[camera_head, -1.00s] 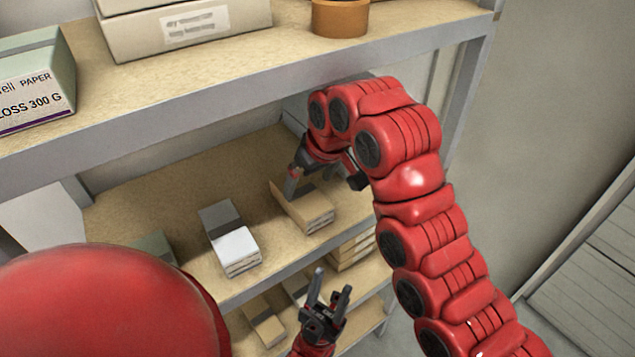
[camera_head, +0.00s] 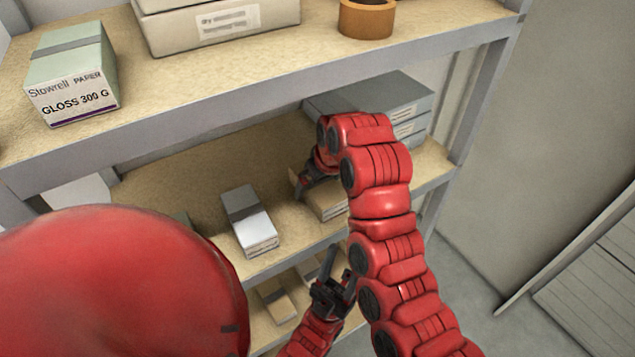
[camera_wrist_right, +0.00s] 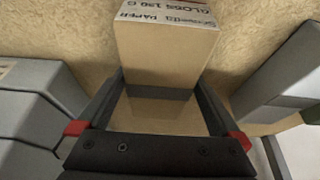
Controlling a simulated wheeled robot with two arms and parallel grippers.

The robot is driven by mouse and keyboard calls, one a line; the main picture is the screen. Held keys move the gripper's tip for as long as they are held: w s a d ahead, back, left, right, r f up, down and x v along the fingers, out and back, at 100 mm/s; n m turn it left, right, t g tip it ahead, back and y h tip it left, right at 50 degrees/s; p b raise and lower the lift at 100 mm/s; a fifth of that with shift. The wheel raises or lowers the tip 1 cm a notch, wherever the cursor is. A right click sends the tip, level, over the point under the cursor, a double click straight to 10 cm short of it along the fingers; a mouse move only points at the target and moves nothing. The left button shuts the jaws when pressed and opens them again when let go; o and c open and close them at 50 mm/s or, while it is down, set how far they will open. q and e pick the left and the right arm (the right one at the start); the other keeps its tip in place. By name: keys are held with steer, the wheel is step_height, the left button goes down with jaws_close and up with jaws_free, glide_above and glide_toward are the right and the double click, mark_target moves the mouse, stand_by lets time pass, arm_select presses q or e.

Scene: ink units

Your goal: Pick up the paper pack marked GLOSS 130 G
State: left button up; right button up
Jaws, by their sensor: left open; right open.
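The tan paper pack (camera_wrist_right: 163,45) fills the upper middle of the right wrist view. Its white label reads GLOSS 130 G upside down. In the head view the pack (camera_head: 330,207) lies on the middle shelf, partly hidden by my right arm. My right gripper (camera_wrist_right: 160,84) is open, with one finger along each side of the pack's near end; contact cannot be told. In the head view the right gripper (camera_head: 303,190) is at the pack's left end. My left gripper (camera_head: 341,268) is open and empty, lower down in front of the shelves.
A grey-and-white pack (camera_head: 250,222) lies left of the tan pack. Grey packs (camera_head: 408,97) stand behind my right arm. The upper shelf holds a GLOSS 300 G pack (camera_head: 72,78), a large box (camera_head: 217,25) and a brown roll (camera_head: 367,18). Its front edge (camera_head: 250,105) overhangs the middle shelf.

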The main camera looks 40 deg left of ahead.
steer(key=shift+w+f, duration=0.1)
steer(key=c, duration=1.5)
jaws_close()
steer(key=shift+r, duration=0.25)
